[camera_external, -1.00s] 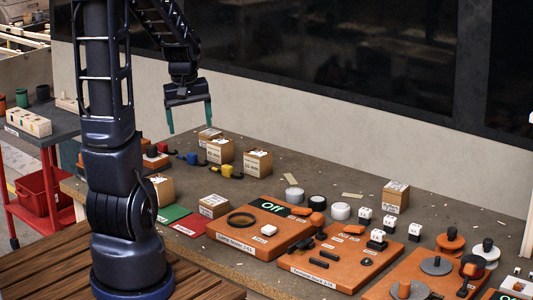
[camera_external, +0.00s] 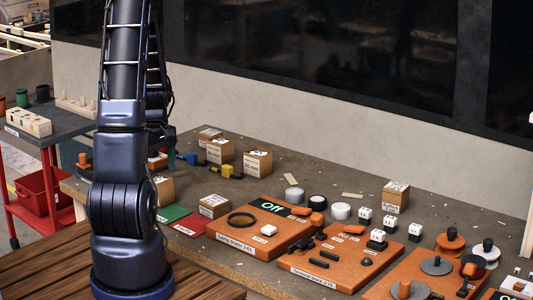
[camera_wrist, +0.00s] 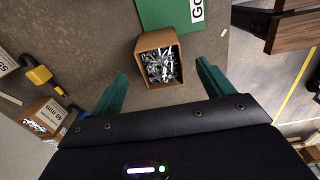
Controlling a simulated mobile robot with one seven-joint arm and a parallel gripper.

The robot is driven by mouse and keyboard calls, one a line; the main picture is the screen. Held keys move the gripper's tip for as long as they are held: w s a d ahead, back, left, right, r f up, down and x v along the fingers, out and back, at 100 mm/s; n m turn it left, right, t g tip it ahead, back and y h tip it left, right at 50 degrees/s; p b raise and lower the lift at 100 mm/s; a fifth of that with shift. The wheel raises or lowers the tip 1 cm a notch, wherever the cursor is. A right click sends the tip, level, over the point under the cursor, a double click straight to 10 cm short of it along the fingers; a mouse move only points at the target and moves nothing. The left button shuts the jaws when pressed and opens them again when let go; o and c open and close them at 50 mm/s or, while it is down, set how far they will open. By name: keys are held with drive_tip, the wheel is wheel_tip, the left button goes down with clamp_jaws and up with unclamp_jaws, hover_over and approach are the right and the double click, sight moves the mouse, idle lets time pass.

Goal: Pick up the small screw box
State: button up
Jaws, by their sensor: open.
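An open cardboard box of loose screws (camera_wrist: 160,64) is at upper centre in the wrist view, beside a green mat. In the external view, a box beside the green mat (camera_external: 166,189) looks like the same one, partly hidden behind my arm. I cannot read a size on it. My gripper (camera_wrist: 162,71) is open, with its teal fingers spread wide and nothing held. In the wrist view the box appears between and just beyond the fingertips. In the external view my arm hides most of the gripper; a teal finger (camera_external: 171,158) shows.
Other labelled boxes (camera_external: 220,151) (camera_external: 257,164) (camera_external: 214,206) stand nearby on the bench. A yellow and black piece (camera_wrist: 39,75) lies left in the wrist view. The green mat (camera_wrist: 168,14) and red mat (camera_external: 190,225) lie flat. Orange boards (camera_external: 262,228) fill the right.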

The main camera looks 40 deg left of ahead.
drive_tip(key=shift+a+f, duration=0.15)
drive_tip(key=shift+f, duration=1.85)
drive_tip(key=shift+a+f, duration=0.15)
drive_tip(key=shift+f, duration=1.85)
drive_tip(key=c, duration=1.2)
drive_tip(key=shift+r, duration=0.1)
